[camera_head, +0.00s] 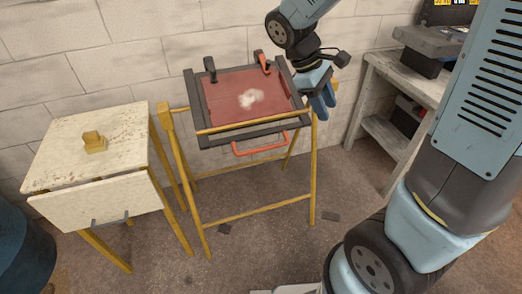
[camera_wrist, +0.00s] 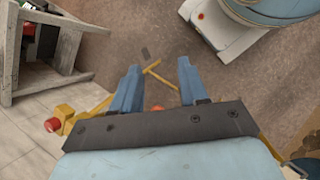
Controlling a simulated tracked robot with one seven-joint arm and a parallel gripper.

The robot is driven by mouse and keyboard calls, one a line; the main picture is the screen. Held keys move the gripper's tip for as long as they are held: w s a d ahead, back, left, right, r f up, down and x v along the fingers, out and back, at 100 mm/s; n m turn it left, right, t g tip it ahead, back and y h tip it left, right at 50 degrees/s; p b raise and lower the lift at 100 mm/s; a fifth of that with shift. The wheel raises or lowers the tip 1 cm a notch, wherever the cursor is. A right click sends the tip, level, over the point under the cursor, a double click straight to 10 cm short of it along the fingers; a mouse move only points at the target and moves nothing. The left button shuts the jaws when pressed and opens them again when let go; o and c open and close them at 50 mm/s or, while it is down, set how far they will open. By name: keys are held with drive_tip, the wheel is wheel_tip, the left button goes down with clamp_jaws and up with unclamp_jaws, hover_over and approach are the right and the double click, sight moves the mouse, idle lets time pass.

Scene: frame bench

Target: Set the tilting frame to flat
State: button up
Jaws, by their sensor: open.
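The tilting frame (camera_head: 195,98) is a dark grey square frame around a red panel (camera_head: 225,90) with a pale patch. It rests on a yellow stand (camera_head: 181,160), and its near edge seems to sit lower than its far edge. An orange handle (camera_head: 260,149) hangs along the near edge. My gripper (camera_head: 325,108) is open and empty beside the frame's right edge, with its fingers pointing down; whether it touches the frame I cannot tell. In the wrist view, its two blue fingers are apart (camera_wrist: 159,72), and a small orange part shows between them.
A worn white table (camera_head: 75,140) with a yellow block (camera_head: 94,142) stands at the left. A grey workbench (camera_head: 385,85) stands at the right, and a block wall is behind. The floor before the stand (camera_head: 255,245) is mostly clear.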

drive_tip(key=w+a+f+n+h, duration=0.4)
drive_tip(key=a+f+n+h, duration=0.25)
drive_tip(key=f, duration=0.25)
drive_tip(key=n+t+h, duration=0.1)
drive_tip(key=n+t, duration=1.9)
drive_tip(key=n, duration=0.5)
approach(259, 148)
drive_tip(key=x, duration=0.6)
drive_tip(key=f+x, duration=0.1)
drive_tip(key=x, duration=0.2)
drive_tip(key=shift+w+d+r, duration=0.15)
drive_tip(key=shift+w+d, duration=0.05)
drive_tip(key=shift+w, duration=0.35)
clamp_jaws()
